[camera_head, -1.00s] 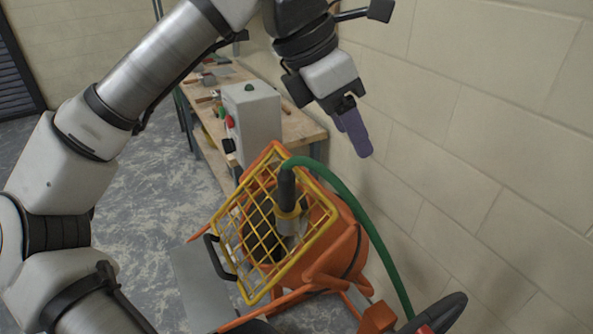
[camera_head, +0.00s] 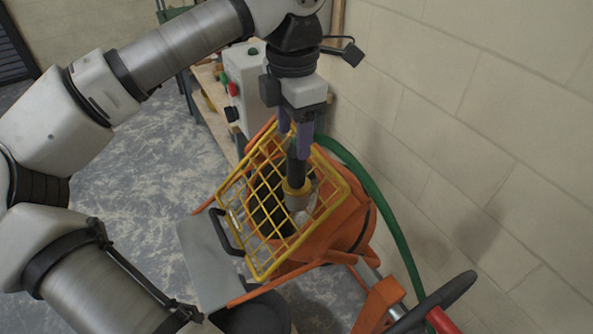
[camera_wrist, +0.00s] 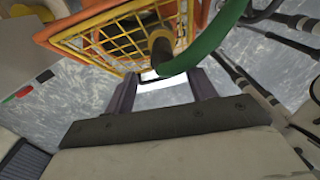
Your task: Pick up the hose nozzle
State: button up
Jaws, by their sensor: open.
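The hose nozzle (camera_head: 297,172) stands upright in the yellow wire guard of the orange mixer, with a black body, a yellow collar and a grey lower end. A green hose (camera_head: 377,187) runs from its top to the right. My gripper (camera_head: 295,150) is open, its two purple fingers pointing down at the nozzle's top and partly hiding it. In the wrist view my gripper (camera_wrist: 164,76) has an empty gap, with the nozzle's dark top (camera_wrist: 161,47) and the green hose just beyond the fingertips. I cannot tell whether they touch.
The yellow guard (camera_head: 259,273) tilts over the orange mixer drum (camera_head: 350,222). A grey control box (camera_head: 247,78) and a workbench stand behind. A block wall (camera_head: 480,110) is close on the right. Open floor (camera_head: 130,170) lies to the left.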

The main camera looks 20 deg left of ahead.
aim_at(296, 173)
jog(key=f+b, duration=0.1)
jog(key=f, duration=0.1)
jog(key=f+b, duration=0.2)
jog(key=f, duration=0.1)
jog(key=shift+d+f, duration=0.25)
jog(key=shift+f, duration=0.05)
jog(key=shift+s+r, duration=0.1)
jog(key=shift+c, duration=0.8)
grip_shut()
